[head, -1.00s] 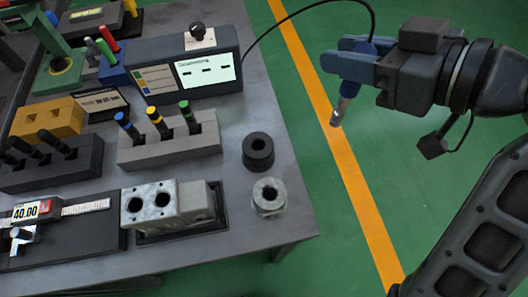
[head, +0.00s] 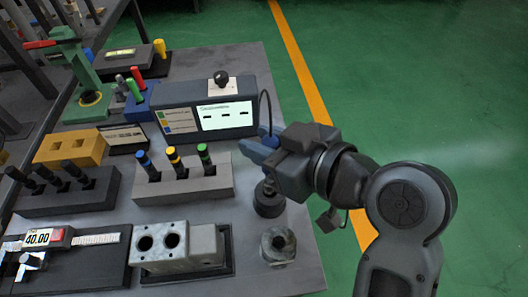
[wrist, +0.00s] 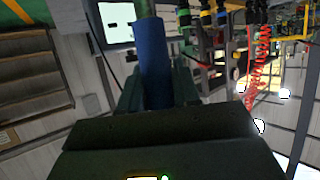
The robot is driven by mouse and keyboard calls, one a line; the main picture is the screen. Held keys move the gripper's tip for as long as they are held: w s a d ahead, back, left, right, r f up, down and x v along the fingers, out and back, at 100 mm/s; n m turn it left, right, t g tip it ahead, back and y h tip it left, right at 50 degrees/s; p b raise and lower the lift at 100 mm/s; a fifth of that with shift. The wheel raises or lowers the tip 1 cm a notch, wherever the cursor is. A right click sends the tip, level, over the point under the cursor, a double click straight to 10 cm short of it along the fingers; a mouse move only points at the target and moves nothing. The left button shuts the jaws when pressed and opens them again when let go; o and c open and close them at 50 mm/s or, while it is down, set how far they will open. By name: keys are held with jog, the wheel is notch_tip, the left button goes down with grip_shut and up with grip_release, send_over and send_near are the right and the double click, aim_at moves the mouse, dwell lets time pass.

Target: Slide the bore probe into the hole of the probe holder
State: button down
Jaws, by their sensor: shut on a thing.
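The bore probe shows its blue handle (wrist: 154,65) upright between the fingers in the wrist view; in the head view my gripper mostly hides it. My gripper (head: 263,152) is shut on the handle, above the table's right part. The probe holder is a black round block (head: 269,206) on the table, right below the gripper. The probe's lower end (head: 268,186) is at the top of the holder in the head view. The hole is covered from this angle, and I cannot tell whether the tip is inside it or just above it.
A grey metal ring (head: 278,246) stands in front of the holder. A grey rack (head: 190,188) with three colour-topped plugs is to the left, and a bored valve block (head: 165,258) is front left. The gauge box with a screen (head: 205,110) stands behind, with the cable beside it.

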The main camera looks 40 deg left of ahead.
notch_tip(320, 180, down, 3)
jog(key=shift+f, duration=0.2)
jog(key=c, duration=0.8)
grip_release()
jog(key=shift+d, duration=0.1)
jog(key=v, duration=1.1)
jog(key=shift+d+r, duration=0.15)
jog(key=shift+d, duration=0.25)
